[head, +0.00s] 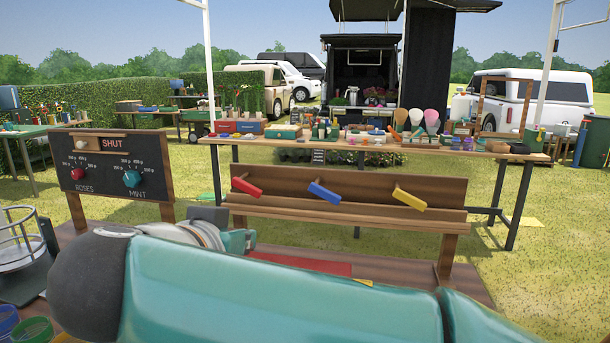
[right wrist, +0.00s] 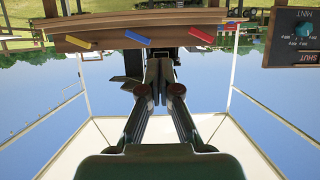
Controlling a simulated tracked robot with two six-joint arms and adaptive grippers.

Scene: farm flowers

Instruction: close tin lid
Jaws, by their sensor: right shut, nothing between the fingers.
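I cannot make out a tin or its lid in either view; my own teal arm covers much of the near bench in the head view. My right gripper (right wrist: 160,75) is shut and empty in the right wrist view, its dark fingers together. That view is upside down, and the fingertips show against the sky and the board with coloured levers. In the head view the right gripper is mostly hidden behind my arm. My left gripper is in neither view.
A wooden rack holds red (head: 246,188), blue (head: 323,193) and yellow (head: 409,198) levers. A dark dial panel (head: 112,165) marked SHUT stands at left. A wire-framed holder (head: 22,240) stands left of my arm. A red flat thing (head: 318,264) lies behind my arm. A loaded table (head: 390,146) stands beyond.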

